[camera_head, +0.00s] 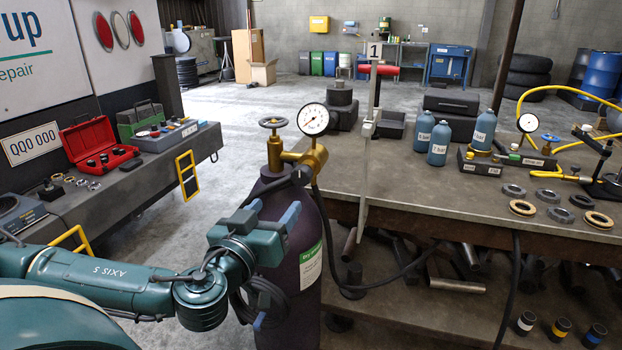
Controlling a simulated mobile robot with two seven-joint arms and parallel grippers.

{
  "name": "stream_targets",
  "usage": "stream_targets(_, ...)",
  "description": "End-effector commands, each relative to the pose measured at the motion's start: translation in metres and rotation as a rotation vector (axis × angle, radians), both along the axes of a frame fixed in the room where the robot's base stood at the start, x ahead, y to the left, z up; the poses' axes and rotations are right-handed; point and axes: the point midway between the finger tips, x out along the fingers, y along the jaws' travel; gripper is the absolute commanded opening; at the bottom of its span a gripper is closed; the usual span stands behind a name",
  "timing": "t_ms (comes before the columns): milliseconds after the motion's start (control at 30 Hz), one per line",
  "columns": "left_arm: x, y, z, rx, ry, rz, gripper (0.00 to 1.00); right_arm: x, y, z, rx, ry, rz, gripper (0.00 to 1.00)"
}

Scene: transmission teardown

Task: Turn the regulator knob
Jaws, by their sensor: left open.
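A dark purple gas cylinder (307,308) stands upright in front of the workbench. On its top sit a brass valve with a dark handwheel (272,122) and a brass regulator (311,158) with a round white gauge (313,120). A dark fitting (301,175) shows low on the regulator; I cannot tell whether it is the regulator knob. My left gripper (275,207) is open in front of the cylinder's upper part, below the valve and regulator. Its jaws look empty, and whether it touches the cylinder is unclear. My right gripper is not in view.
A black hose (385,283) runs from the regulator past the workbench (440,200). The bench holds blue bottles (440,143), metal rings and a second gauge (528,122) with a blue handwheel (550,138). A left-hand bench carries a red toolbox (95,150). Floor between the benches is clear.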

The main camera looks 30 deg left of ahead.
Motion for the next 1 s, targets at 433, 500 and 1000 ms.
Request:
stream_targets(433,0.087,0.018,0.003,-0.002,0.002,0.003,0.59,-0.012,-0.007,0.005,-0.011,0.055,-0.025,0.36)
stream_targets(500,0.098,0.019,0.003,-0.002,0.002,0.001,0.59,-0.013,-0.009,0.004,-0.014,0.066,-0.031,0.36)
stream_targets(1000,0.120,0.024,-0.001,-0.001,0.005,-0.002,0.59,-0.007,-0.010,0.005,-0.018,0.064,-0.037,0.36)
